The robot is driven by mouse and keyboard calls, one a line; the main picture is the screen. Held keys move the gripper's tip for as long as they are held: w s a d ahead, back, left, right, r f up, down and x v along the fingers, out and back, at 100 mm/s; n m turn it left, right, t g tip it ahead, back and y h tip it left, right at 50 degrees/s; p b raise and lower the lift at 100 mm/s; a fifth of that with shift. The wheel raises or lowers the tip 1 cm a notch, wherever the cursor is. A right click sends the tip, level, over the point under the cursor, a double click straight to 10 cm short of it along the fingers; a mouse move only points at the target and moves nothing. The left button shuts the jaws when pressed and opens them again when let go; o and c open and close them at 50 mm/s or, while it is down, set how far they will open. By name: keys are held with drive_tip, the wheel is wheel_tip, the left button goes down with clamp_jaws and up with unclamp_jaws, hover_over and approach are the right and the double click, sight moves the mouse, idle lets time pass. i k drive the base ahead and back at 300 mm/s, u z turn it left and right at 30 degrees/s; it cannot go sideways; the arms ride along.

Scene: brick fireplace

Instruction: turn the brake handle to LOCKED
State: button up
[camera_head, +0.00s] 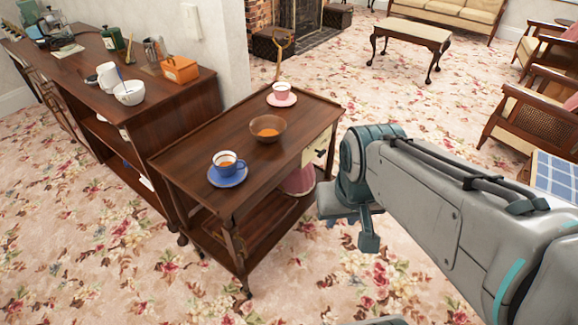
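The wooden tea trolley (224,146) stands in the middle of the head view. A cream plate (316,143) is on its right end, with a small dark part (319,155) on it that looks like the brake handle. Its setting and any lettering are too small to read. My gripper (349,229) hangs just right of and below the plate, apart from it in the picture. Its two fingers point down and look spread, with nothing between them. My wrist is close to the plate's right side.
A cluttered sideboard (160,100) stands to the left. Armchairs (525,120) stand at the right. The flowered carpet in front is clear.

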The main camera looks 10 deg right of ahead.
sight(320, 153)
drive_tip(key=z, duration=0.2)
drive_tip(key=i, duration=1.05)
drive_tip(key=z, duration=0.1)
